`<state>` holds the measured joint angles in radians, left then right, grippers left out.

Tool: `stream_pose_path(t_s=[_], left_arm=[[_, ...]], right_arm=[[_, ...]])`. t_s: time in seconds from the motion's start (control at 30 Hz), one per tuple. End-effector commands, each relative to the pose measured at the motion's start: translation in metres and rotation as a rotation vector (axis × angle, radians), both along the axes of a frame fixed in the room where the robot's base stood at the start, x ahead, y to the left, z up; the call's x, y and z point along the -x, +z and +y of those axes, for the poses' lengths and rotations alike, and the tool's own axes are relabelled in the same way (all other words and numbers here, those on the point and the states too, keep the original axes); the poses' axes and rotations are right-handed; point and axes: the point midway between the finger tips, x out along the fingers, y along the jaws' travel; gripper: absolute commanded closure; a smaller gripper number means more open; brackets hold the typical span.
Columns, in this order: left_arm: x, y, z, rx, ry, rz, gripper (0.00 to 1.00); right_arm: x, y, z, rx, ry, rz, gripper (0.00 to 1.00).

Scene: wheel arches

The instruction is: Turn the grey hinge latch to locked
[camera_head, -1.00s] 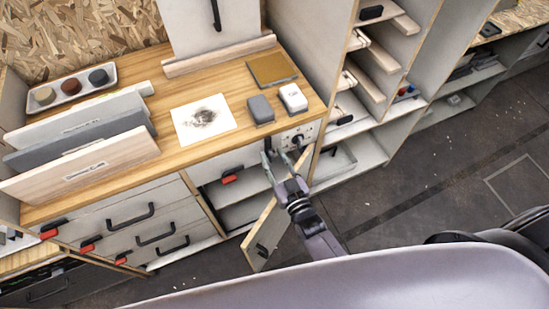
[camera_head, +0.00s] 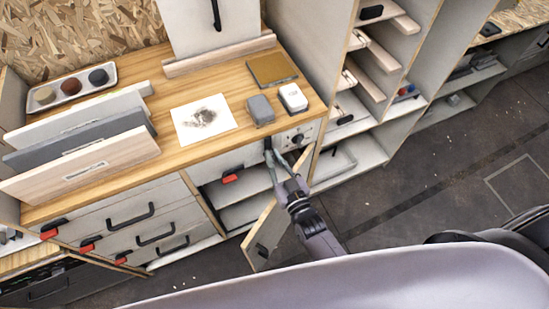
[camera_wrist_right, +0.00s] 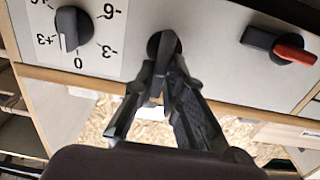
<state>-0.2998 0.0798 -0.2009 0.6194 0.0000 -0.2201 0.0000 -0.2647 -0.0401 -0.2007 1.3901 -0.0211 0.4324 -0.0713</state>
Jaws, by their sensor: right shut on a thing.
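In the head view my right gripper (camera_head: 273,155) reaches the cabinet front just under the worktop edge. My left gripper is not in view.
A numbered dial knob (camera_wrist_right: 70,28) is beside the latch, and a black-and-red handle (camera_wrist_right: 280,46) is on its other side. A cabinet door (camera_head: 262,232) hangs open below. The worktop (camera_head: 165,165) carries panels, a paper sheet and small blocks.

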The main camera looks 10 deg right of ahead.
Motion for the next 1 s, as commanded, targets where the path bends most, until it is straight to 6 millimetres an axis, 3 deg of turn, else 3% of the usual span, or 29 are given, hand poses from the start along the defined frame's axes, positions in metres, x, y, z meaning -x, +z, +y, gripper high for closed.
stream_pose_path(t_s=[0.47, 1.0], left_arm=[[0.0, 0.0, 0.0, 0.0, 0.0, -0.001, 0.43], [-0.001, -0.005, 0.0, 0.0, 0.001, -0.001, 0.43]], right_arm=[[0.0, 0.0, -0.002, -0.07, 0.001, 0.015, 1.0], [-0.002, -0.004, -0.01, -0.517, 0.001, 0.101, 1.0]])
